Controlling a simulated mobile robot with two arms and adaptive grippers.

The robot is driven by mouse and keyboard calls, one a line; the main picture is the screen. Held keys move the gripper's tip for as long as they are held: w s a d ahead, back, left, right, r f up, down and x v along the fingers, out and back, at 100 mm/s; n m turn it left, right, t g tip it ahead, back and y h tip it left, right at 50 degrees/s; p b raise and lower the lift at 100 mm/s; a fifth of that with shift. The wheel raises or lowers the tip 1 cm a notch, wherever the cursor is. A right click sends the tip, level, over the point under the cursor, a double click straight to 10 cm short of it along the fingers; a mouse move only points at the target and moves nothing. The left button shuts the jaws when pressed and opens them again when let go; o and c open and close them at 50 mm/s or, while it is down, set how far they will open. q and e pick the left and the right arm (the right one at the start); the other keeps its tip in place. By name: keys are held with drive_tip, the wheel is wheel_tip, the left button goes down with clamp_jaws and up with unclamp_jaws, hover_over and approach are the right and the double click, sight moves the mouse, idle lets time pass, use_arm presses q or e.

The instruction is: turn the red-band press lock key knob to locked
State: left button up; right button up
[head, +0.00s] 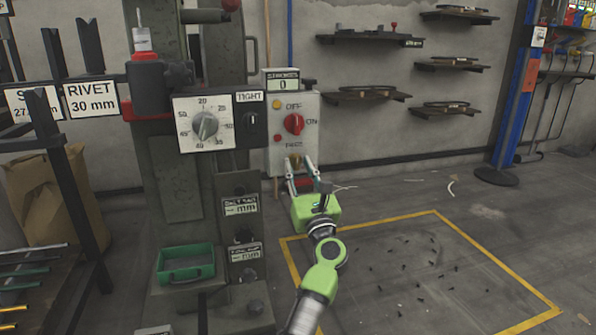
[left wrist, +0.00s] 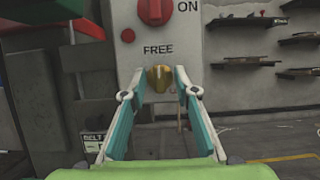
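The brass lock key knob (left wrist: 160,78) sits under the word FREE on the grey control box. In the head view the knob (head: 295,160) is small, low on the box (head: 307,103). My left gripper (head: 301,165) reaches up to it from below. In the left wrist view its teal-padded fingers (left wrist: 162,74) are apart, with tips to either side of the knob. I cannot tell whether they touch it. The knob's exact pointing direction is hard to read. My right gripper is not in view.
A red knob (head: 294,124) with ON and OFF labels is just above. A white dial panel (head: 205,125) and green tray (head: 186,265) are on the press to the left. Wall shelves (head: 370,94) are at right.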

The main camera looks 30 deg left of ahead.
use_arm(q)
drive_tip(key=shift+w+a+r, duration=0.2)
drive_tip(key=shift+w+a, duration=0.05)
drive_tip(key=shift+a, duration=0.1)
clamp_jaws()
